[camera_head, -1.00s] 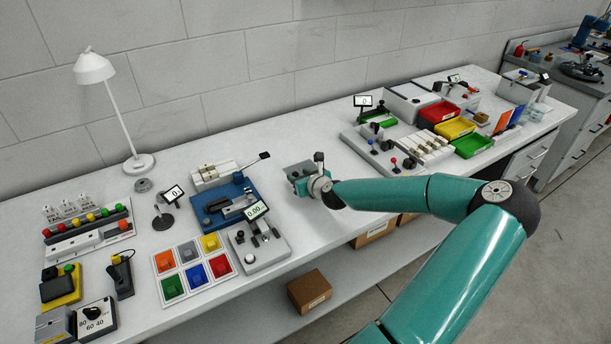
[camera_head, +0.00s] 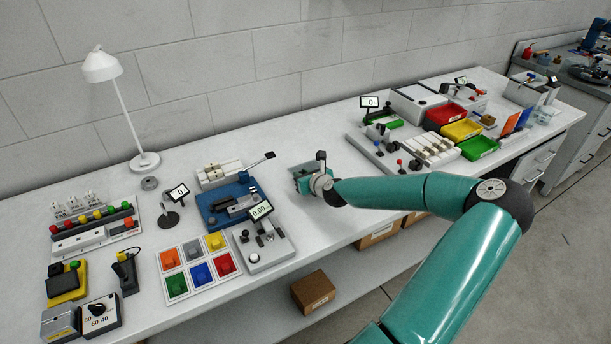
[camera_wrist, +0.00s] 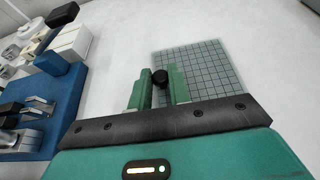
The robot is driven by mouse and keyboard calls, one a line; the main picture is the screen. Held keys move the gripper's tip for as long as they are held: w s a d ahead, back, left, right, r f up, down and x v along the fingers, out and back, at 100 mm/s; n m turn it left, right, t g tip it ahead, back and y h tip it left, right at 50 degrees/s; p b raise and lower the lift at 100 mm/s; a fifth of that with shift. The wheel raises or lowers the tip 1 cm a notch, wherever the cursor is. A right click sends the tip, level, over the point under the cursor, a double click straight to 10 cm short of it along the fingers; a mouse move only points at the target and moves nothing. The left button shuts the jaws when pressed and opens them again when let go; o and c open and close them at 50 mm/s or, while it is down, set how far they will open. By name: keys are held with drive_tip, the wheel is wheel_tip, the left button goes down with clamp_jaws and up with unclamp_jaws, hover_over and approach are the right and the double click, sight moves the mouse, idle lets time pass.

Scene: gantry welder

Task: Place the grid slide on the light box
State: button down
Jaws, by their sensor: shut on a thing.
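The grid slide (camera_wrist: 212,68) is a clear grey-green plate with dark grid lines and a black knob (camera_wrist: 160,77). In the wrist view my gripper (camera_wrist: 161,86) has its two green fingers shut on the knob. The slide is at or just above the white bench top; I cannot tell if it touches. In the head view my gripper (camera_head: 302,180) is over the middle of the bench, and the slide is mostly hidden by it. A white box with a pale flat top (camera_head: 416,97), which looks like the light box, stands at the back right.
A blue fixture (camera_head: 226,204) is left of my gripper, also in the wrist view (camera_wrist: 62,115). Right are a grey board with knobs (camera_head: 376,152) and red (camera_head: 446,115), yellow (camera_head: 461,130) and green (camera_head: 478,148) bins. Bare bench lies behind my gripper.

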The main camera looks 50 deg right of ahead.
wheel_tip(320, 180, up, 3)
drive_tip(key=shift+f, duration=0.1)
drive_tip(key=d+r+v, duration=0.1)
drive_tip(key=v, duration=0.7)
drive_tip(key=w+d+r+v, duration=0.1)
drive_tip(key=r+v, duration=0.1)
drive_tip(key=v, duration=0.6)
drive_tip(key=shift+s+r, duration=0.35)
drive_tip(key=shift+r, duration=0.1)
drive_tip(key=shift+s+a, duration=0.1)
